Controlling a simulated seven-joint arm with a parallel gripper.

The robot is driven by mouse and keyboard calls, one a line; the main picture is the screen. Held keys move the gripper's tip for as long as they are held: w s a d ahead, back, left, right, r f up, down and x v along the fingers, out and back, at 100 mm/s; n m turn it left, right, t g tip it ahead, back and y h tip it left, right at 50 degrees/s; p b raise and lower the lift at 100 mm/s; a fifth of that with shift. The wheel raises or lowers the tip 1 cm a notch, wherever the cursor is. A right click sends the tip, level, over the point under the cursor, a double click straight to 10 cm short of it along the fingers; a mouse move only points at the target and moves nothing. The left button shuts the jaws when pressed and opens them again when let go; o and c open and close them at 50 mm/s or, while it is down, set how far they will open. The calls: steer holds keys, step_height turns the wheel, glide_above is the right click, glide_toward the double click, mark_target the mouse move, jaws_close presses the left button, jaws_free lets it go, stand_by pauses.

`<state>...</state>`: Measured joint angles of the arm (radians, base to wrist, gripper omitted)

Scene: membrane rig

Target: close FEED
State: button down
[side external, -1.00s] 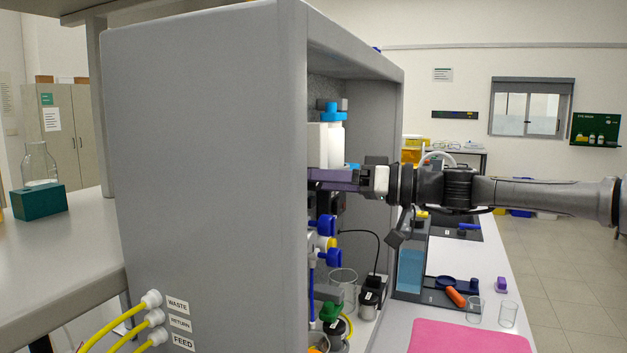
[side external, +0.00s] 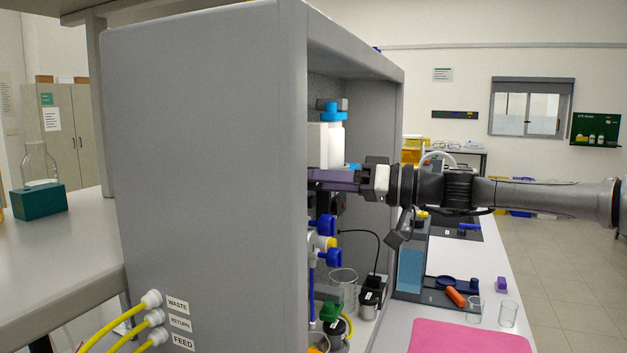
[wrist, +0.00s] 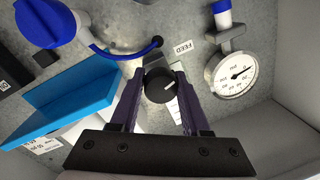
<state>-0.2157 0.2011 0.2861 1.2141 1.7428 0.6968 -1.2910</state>
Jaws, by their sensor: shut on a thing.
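In the side view my gripper (side external: 335,180) reaches into the grey cabinet, and the knob is hidden behind the cabinet wall.
In the wrist view a pressure gauge (wrist: 232,74) is right of the knob, a blue plate (wrist: 75,98) is close on the left, and a blue handle (wrist: 45,22) is upper left. The cabinet wall (side external: 210,170) blocks much of the side view. Glassware stands below my gripper.

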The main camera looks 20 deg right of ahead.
steer(key=m, duration=0.5)
steer(key=shift+s+a+t, duration=0.1)
steer(key=shift+t, duration=0.2)
steer(key=m, duration=0.6)
steer(key=shift+r+t, duration=0.15)
steer(key=shift+t, duration=0.25)
steer(key=m, duration=0.6)
steer(key=shift+r+t, duration=0.1)
steer(key=shift+t, duration=0.3)
steer(key=m+h, duration=0.1)
steer(key=m, duration=0.5)
steer(key=shift+t, duration=0.4)
steer(key=shift+h, duration=0.3)
steer(key=c, duration=0.5)
jaws_free()
steer(key=shift+c, duration=0.2)
steer(key=shift+o, duration=0.7)
